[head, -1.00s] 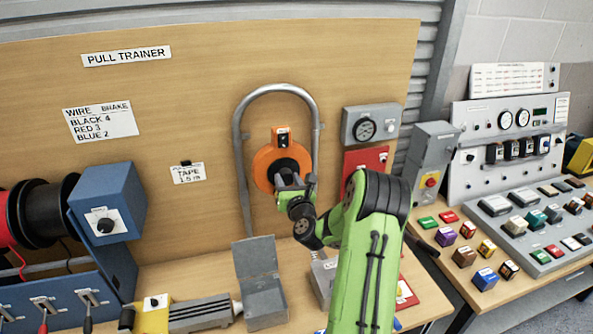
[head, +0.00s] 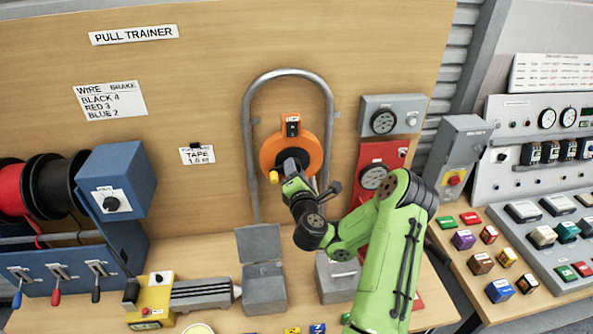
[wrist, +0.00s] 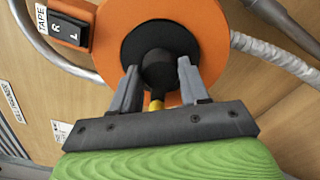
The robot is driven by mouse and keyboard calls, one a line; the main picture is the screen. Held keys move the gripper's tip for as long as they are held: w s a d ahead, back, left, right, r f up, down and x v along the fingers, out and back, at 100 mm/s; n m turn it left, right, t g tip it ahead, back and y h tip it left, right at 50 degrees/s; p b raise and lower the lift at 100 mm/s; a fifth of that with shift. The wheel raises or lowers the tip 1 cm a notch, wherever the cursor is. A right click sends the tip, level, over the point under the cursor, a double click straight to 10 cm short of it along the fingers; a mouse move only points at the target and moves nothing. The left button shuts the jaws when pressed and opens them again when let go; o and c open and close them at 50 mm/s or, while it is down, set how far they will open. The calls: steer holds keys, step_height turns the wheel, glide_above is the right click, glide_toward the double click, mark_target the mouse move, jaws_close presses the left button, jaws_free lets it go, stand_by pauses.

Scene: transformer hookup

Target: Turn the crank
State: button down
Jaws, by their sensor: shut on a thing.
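The orange tape reel (head: 310,148) hangs on the wooden board inside a bent grey pipe. It also shows in the wrist view (wrist: 205,35), with a black hub (wrist: 160,40). The crank's dark part (wrist: 158,70) projects from the hub between the fingers, and a yellow piece (wrist: 156,104) shows below it. In the head view a yellow knob (head: 273,177) sits just left of my gripper (head: 293,176). My gripper, also in the wrist view (wrist: 160,82), is shut on the crank in front of the reel. The exact contact is partly hidden.
A black rocker switch (wrist: 64,30) marked R and L sits beside the reel. A grey gauge box (head: 388,118) and red panel (head: 376,168) are close on the right. A grey open box (head: 264,290) and yellow device (head: 152,300) stand on the bench below.

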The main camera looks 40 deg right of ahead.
steer(key=shift+m, duration=0.4)
steer(key=c, duration=0.5)
jaws_free()
steer(key=shift+c, duration=0.2)
steer(key=shift+f, duration=0.1)
